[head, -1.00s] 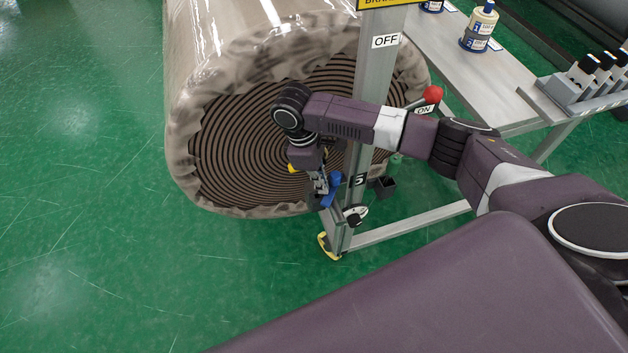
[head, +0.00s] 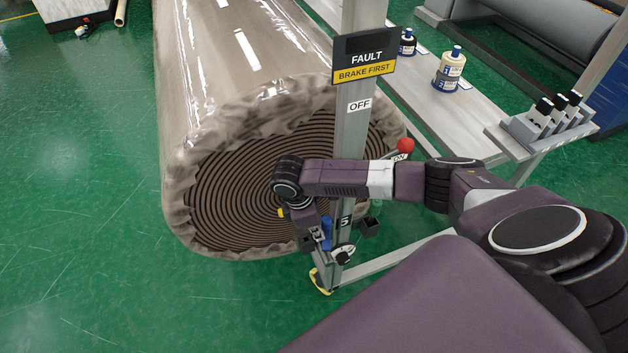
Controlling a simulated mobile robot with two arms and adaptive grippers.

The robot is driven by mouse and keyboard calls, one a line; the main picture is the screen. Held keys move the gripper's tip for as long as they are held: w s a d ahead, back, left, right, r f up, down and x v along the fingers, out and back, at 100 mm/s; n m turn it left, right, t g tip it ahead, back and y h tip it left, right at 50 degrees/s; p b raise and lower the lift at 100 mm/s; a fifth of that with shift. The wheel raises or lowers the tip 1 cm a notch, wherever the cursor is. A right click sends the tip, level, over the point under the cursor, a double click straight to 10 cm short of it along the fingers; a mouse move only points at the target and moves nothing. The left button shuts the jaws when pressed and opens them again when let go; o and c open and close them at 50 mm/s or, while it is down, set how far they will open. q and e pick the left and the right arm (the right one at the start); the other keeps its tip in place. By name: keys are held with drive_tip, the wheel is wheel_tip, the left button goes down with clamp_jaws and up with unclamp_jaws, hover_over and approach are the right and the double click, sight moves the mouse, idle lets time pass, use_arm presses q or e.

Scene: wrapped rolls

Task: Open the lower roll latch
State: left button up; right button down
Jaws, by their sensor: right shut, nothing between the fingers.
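A large wrapped roll (head: 235,200) lies with its spiral end facing me, behind a grey upright post (head: 352,135). A blue part (head: 327,232), perhaps the lower latch's handle, shows low on the post near a "5" label (head: 345,222). My right gripper (head: 318,238) is shut and empty, pointing down beside the blue part at the post's left side. I cannot tell whether they touch; my wrist and the small size hide the detail. My left gripper is not in view.
A red-knobbed lever (head: 405,146) stands at the "ON" label; "OFF" (head: 359,105) is higher on the post. A "FAULT BRAKE FIRST" sign (head: 364,58) tops it. A yellow foot (head: 320,281) is at the base. A bench (head: 440,110) with bottles stands right.

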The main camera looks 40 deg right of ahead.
drive_tip(key=shift+s+d+n+p, duration=0.2)
drive_tip(key=shift+s+n+p, duration=0.05)
drive_tip(key=shift+n+p, duration=0.25)
idle(0.4)
drive_tip(key=shift+a, duration=0.1)
idle(0.4)
